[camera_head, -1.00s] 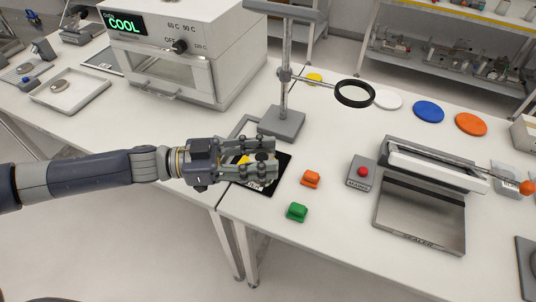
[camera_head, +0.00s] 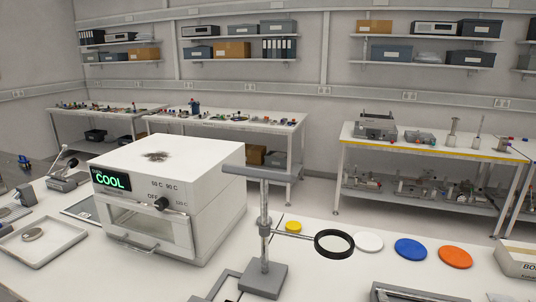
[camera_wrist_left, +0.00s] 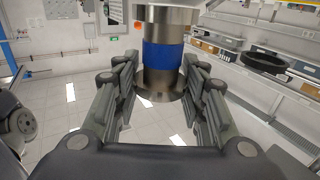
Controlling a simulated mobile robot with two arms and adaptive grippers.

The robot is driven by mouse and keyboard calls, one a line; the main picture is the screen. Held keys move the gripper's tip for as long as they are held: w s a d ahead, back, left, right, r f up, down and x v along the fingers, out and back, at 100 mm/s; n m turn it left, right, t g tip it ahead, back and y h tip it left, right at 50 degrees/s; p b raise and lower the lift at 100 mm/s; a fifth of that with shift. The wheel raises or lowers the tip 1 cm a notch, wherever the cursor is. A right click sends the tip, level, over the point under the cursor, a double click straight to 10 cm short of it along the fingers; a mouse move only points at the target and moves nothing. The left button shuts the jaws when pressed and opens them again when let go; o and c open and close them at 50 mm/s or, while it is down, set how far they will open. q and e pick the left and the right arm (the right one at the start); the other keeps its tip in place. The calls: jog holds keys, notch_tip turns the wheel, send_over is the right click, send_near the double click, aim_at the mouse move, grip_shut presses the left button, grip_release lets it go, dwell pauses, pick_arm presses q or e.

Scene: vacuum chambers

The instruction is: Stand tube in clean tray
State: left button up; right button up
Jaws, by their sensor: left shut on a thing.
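My left gripper (camera_wrist_left: 162,82) shows in the left wrist view, its fingers on either side of a metal tube (camera_wrist_left: 163,57) with a blue band and a wide flange at its lower end. I cannot tell whether this is the clean tray. My right gripper is in neither view.
A white oven (camera_head: 165,215) reading COOL stands right of the tray. A stand (camera_head: 265,275) with a black ring (camera_head: 334,244) is in front. Yellow, white, blue (camera_head: 410,249) and orange discs lie behind, with a labelled box (camera_head: 520,262) at right. Benches and shelves line the back.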

pick_arm(q)
jog(key=shift+s+d+r+n+t, duration=0.15)
jog(key=shift+d+r+n+t, duration=0.15)
jog(key=shift+d+n+t, duration=0.35)
jog(key=shift+w+d+r+n+t+y, duration=0.1)
jog(key=shift+d+r+n+t+y, duration=0.1)
jog(key=shift+t, duration=0.3)
jog(key=shift+w+d+r+n+t+y, duration=0.1)
jog(key=shift+n+t, duration=0.05)
jog(key=shift+t, duration=0.3)
jog(key=w+a+n+t+y, duration=0.2)
jog(key=a+n+t+y, duration=0.3)
jog(key=a, duration=0.7)
jog(key=w+a+n+t+y, duration=0.2)
jog(key=a+n+t+y, duration=0.4)
jog(key=a+n+y, duration=0.3)
jog(key=a+y, duration=0.3)
jog(key=shift+a+f, duration=0.2)
jog(key=shift+f, duration=0.05)
